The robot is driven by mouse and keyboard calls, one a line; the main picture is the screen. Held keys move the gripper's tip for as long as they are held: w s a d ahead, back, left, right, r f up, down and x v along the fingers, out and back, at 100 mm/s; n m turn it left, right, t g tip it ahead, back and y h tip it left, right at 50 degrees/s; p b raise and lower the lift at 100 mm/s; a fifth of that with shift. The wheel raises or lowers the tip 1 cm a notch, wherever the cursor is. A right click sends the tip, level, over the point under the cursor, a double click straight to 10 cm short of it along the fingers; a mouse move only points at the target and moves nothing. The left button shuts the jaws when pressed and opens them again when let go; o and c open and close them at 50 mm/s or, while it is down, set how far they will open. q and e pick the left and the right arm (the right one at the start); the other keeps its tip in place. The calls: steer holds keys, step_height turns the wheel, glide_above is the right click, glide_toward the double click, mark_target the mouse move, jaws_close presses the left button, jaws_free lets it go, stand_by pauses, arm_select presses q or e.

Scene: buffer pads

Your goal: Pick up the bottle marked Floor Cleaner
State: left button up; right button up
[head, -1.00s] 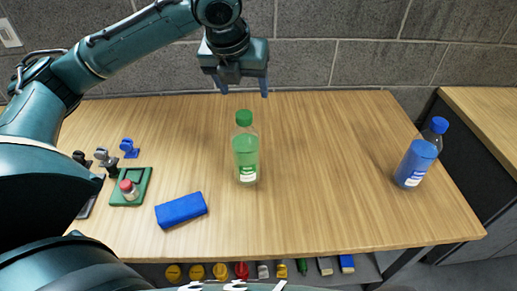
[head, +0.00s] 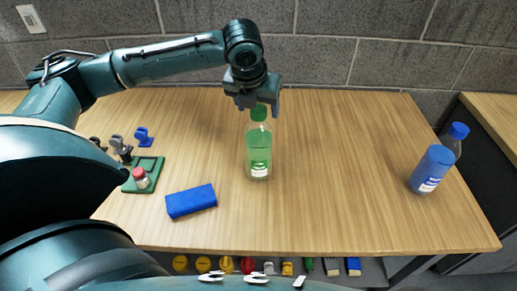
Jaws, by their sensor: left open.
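A clear bottle with green liquid and a green cap (head: 258,150) stands upright near the middle of the wooden table. A second bottle with blue liquid and a blue cap (head: 433,165) stands at the table's right side. The label text on both is too small to read. My left gripper (head: 258,108) is open and points down, its fingers beside the green bottle's cap. I cannot tell whether the fingers touch the cap. My right gripper is not in view.
A blue block (head: 191,201) lies left of the green bottle. A green tray (head: 150,164) with a small red-capped jar (head: 141,178) sits at the left, near several small fittings. The table (head: 330,180) between the bottles is clear. Several items lie on a shelf below.

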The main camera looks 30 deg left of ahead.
arm_select(q)
steer(key=shift+x, duration=1.1)
jaws_close()
steer(key=shift+r, duration=0.15)
